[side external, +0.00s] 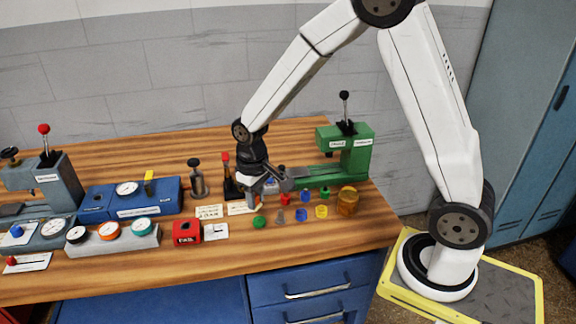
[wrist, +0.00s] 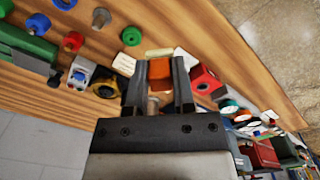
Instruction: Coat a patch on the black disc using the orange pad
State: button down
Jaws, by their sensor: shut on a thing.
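My gripper (wrist: 160,72) is shut on the orange pad (wrist: 159,69), which shows as an orange block between the two dark fingers in the wrist view. A pale round piece (wrist: 154,104) shows deeper between the fingers. In the side view my gripper (side external: 256,188) is low over the wooden table, left of the green press; the pad cannot be made out there. A dark round piece with a yellow centre (wrist: 105,88) lies just left of the fingers in the wrist view. I cannot tell for sure whether it is the black disc.
The green press (side external: 352,155) stands just right of my gripper. An amber jar (side external: 348,201) and several small coloured pieces, including a green one (side external: 259,222), lie in front. A red box (side external: 186,232) and a blue unit (side external: 130,199) are left. The front-right tabletop is clear.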

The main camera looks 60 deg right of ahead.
jog(key=w+d, duration=1.5)
jog(key=d, duration=0.3)
jog(key=shift+a+f, duration=0.1)
jog(key=shift+f, duration=3.35)
notch_tip(320, 180, down, 2)
jog(key=shift+w+a+f, duration=0.1)
jog(key=shift+w+a, duration=0.5)
jog(key=shift+w, duration=0.05)
jog(key=shift+w+a, duration=0.8)
jog(key=shift+s+d, duration=1.2)
jog(key=shift+s, duration=0.05)
jog(key=shift+s+d, duration=0.2)
jog(key=shift+d, duration=0.05)
notch_tip(320, 180, up, 8)
